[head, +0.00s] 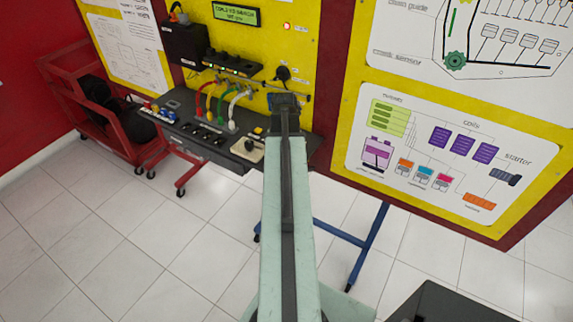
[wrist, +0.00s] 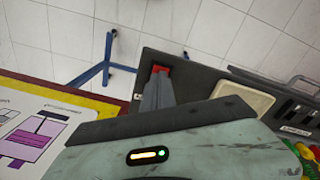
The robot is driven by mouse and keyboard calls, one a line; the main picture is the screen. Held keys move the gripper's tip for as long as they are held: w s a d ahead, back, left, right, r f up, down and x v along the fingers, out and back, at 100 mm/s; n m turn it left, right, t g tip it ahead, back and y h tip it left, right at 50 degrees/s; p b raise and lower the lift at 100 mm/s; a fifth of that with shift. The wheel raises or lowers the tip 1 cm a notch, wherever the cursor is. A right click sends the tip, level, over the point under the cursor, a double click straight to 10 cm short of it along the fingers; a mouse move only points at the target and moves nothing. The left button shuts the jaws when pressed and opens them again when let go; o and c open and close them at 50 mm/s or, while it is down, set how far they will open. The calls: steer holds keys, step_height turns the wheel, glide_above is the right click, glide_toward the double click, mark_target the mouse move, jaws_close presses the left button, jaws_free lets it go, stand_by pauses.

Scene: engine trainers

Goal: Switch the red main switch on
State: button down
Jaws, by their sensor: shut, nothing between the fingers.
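A small red part (wrist: 161,69), which looks like the red main switch, shows in the wrist view on the dark console near its edge. My gripper (wrist: 160,80) is shut and empty, with its tips right at the red part. I cannot tell whether they touch it or which way the switch is set. In the head view my gripper (head: 286,100) reaches over the right end of the dark console (head: 185,102), and my arm hides the switch there.
A cream block (head: 247,150) sits on the console left of my arm; it also shows in the wrist view (wrist: 242,104). Coloured cables (head: 220,95) stand further left. The yellow panel (head: 315,60) rises behind. A red cart (head: 110,110) stands at left. Tiled floor is open in front.

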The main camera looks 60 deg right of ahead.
step_height(320, 180, up, 5)
steer(key=p, duration=0.4)
steer(key=shift+r, duration=0.15)
steer(key=w+a+f+n+b, duration=0.1)
steer(key=w+a+n, duration=0.2)
steer(key=w+a, duration=0.85)
steer(key=w+a+f+n+b, duration=0.1)
steer(key=w+a+n, duration=0.3)
steer(key=w+a, duration=0.75)
steer(key=s+a+f+n, duration=0.1)
steer(key=a+n, duration=0.4)
steer(key=a, duration=2.2)
steer(key=shift+s+f+b, duration=0.15)
steer(key=shift+b, duration=0.25)
steer(key=shift+a, duration=0.1)
